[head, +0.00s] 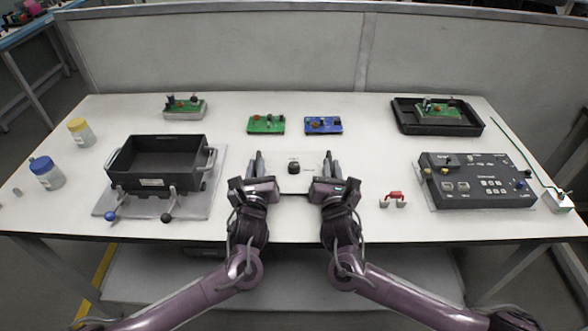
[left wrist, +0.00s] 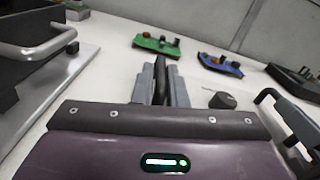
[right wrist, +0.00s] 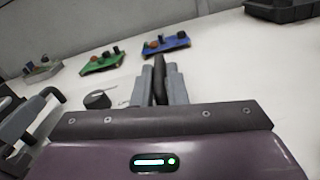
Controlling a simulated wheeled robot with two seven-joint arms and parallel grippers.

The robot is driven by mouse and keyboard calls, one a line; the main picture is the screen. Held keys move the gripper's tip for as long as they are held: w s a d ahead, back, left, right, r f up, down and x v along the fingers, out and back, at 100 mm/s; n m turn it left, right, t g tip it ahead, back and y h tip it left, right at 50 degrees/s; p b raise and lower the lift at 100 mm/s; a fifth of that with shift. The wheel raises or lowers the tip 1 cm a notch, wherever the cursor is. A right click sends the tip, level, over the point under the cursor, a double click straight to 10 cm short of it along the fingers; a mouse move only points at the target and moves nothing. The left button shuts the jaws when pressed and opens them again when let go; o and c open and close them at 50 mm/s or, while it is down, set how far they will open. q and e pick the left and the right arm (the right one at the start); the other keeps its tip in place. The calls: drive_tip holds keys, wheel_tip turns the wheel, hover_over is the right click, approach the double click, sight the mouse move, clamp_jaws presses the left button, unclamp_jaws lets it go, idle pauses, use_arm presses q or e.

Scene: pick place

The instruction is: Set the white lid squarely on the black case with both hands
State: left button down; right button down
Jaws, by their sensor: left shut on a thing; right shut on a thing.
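The white lid (head: 308,168) is between my grippers near the table's front edge, with a dark knob in its middle. It blends with the white tabletop, and I cannot tell whether it touches it. The knob also shows in the left wrist view (left wrist: 222,100) and the right wrist view (right wrist: 97,100). My left gripper (head: 255,165) is shut at its left side and my right gripper (head: 329,165) at its right side, each on a dark upright grip. The open black case (head: 150,182) stands to the left, apart from the lid, with silver side handles.
The case is on a grey plate (head: 103,205) with two knobbed levers in front. Two jars (head: 47,173) stand left. Green (head: 266,124) and blue (head: 323,125) boards lie behind. A control box (head: 478,182), red-handled part (head: 393,197) and black tray (head: 404,120) are right.

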use_arm(q)
drive_tip(key=shift+r, duration=0.1)
use_arm(e)
drive_tip(key=shift+r, duration=0.15)
